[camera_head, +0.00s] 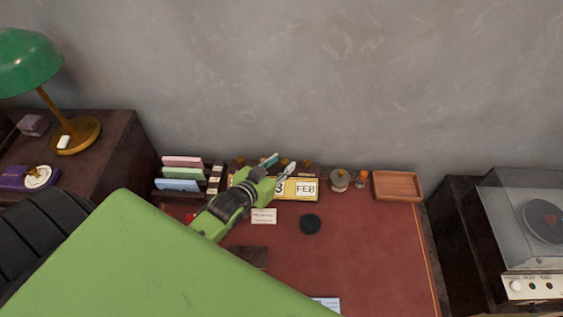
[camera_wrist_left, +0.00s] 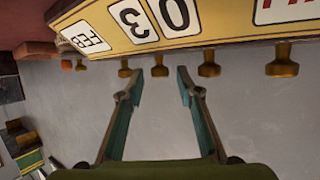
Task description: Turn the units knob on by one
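A yellow desk calendar (camera_head: 307,189) stands at the back of the red desk, with its FEB card and a 3 visible beside my gripper. In the left wrist view the calendar (camera_wrist_left: 108,45) appears upside down, showing 0, 3 and FEB. Several brass knobs line its top edge. The units knob (camera_wrist_left: 160,67), by the 3, lies between the fingertips in that view; whether they touch it I cannot tell. My left gripper (camera_head: 280,165) is open over the calendar's top, and its spread, empty fingers (camera_wrist_left: 157,84) point at the knobs. My right gripper is not in view.
Pastel cards in a dark holder (camera_head: 180,174) stand left of the calendar. A small jar (camera_head: 340,181) and a wooden tray (camera_head: 398,185) stand to the right. A black disc (camera_head: 310,224) lies on the desk (camera_head: 365,265), whose front right is clear. The wall (camera_head: 300,80) is behind.

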